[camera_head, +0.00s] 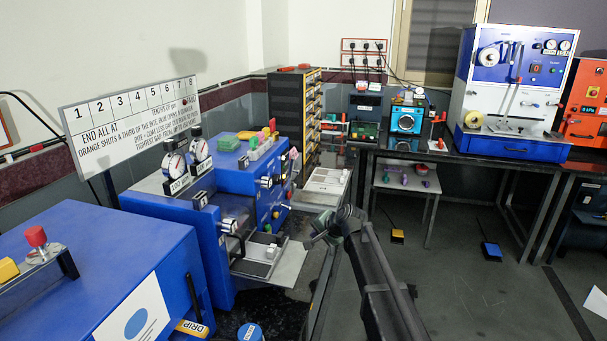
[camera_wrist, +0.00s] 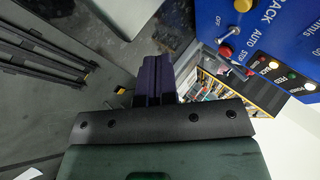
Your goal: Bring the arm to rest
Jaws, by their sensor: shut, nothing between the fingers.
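My arm (camera_head: 385,280) rises from the bottom of the head view and bends at its upper end, in front of the blue machine's open tray. My gripper is at that end, small and dark in the head view, so its fingers are hard to make out there. In the wrist view my gripper (camera_wrist: 157,62) shows two purple fingers side by side, shut with nothing between them. They appear to be in free space, with the blue control panel (camera_wrist: 270,40) to their right. I cannot tell the exact gap to the machine.
The blue machine (camera_head: 170,205) with dials and a tray (camera_head: 282,262) stands left of my arm. A second blue machine (camera_head: 95,250) is nearer. A black bench (camera_head: 465,160) with a white-and-blue machine (camera_head: 510,90) stands behind. Floor (camera_head: 450,270) to the right is mostly open.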

